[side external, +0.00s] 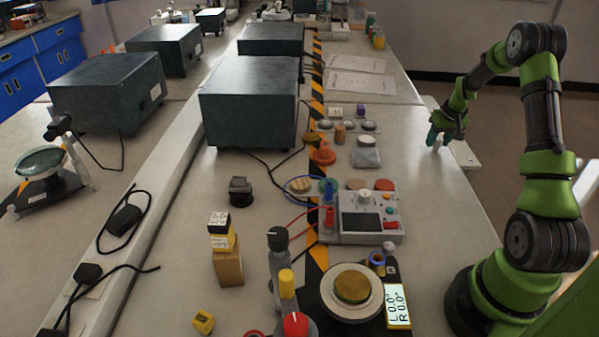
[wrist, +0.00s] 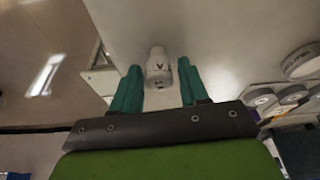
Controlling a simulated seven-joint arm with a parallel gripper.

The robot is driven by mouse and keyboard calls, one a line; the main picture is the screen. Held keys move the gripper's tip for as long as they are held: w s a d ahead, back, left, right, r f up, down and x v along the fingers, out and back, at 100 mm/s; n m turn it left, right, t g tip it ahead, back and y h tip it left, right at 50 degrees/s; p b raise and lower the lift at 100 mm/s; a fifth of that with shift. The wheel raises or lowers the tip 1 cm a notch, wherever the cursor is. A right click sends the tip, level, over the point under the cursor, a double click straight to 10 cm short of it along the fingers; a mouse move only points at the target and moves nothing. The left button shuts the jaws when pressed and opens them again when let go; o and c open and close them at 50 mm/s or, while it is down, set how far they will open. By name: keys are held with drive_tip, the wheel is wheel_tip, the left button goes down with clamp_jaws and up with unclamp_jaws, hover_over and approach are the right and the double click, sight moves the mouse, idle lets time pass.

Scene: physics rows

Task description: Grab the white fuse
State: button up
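The white fuse (wrist: 158,70), a short white cylinder with a dark V-shaped mark, shows in the wrist view. It lies between the two green fingertips of my gripper (wrist: 159,68). The fingers stand apart, with a narrow gap on each side of the fuse, so my gripper is open around it. In the side view my gripper (side external: 440,136) is low over the right part of the bench, beside a flat white plate (side external: 464,154). I cannot make out the fuse clearly there.
Several grey-white round pieces (wrist: 290,93) are at the right of the wrist view. In the side view a control box (side external: 360,222), a dial plate (side external: 352,287) and small jars stand left of my arm. Papers (side external: 358,85) lie farther back. Bench around my gripper is mostly clear.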

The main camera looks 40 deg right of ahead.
clamp_jaws()
drive_tip(key=shift+r, duration=0.15)
